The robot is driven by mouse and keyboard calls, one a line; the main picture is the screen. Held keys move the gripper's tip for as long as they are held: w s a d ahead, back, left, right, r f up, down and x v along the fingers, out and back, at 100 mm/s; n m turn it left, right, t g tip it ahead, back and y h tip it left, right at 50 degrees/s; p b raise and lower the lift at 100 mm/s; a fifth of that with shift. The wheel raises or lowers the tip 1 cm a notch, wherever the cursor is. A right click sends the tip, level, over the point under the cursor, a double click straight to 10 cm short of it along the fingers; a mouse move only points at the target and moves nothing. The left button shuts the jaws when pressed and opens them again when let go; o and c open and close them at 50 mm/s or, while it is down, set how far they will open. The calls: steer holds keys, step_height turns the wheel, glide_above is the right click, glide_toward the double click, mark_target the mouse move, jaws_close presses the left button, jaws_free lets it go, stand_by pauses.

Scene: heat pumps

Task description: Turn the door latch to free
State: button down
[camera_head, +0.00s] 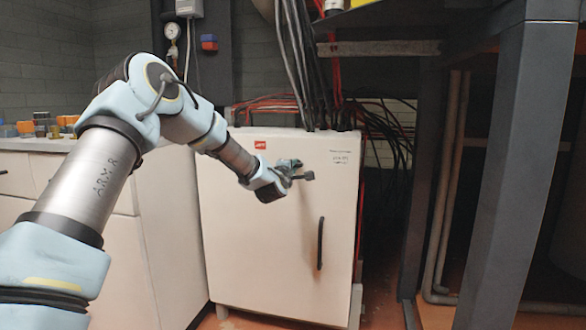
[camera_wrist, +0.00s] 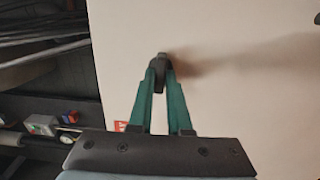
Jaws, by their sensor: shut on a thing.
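The door latch (camera_wrist: 161,62) is a small dark piece near the upper edge of the pale cabinet door (camera_head: 262,230). In the wrist view my gripper (camera_wrist: 161,78) is shut on it, with the two green fingers closing together at its sides. In the head view my gripper (camera_head: 291,166) is at the upper right part of the door, and the latch is mostly hidden by the fingers. I cannot tell the latch's exact angle. The door looks closed.
A black vertical door handle (camera_head: 320,243) is below and right of my gripper. Black and red cables (camera_head: 300,70) run behind the cabinet top. A thick dark post (camera_head: 505,170) stands at the right. A white counter (camera_head: 120,220) is at the left.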

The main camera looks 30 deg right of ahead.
steer(key=c, duration=0.9)
jaws_free()
steer(key=shift+o, duration=0.2)
steer(key=v, duration=1)
steer(key=shift+s+a+p, duration=0.3)
steer(key=shift+p, duration=0.05)
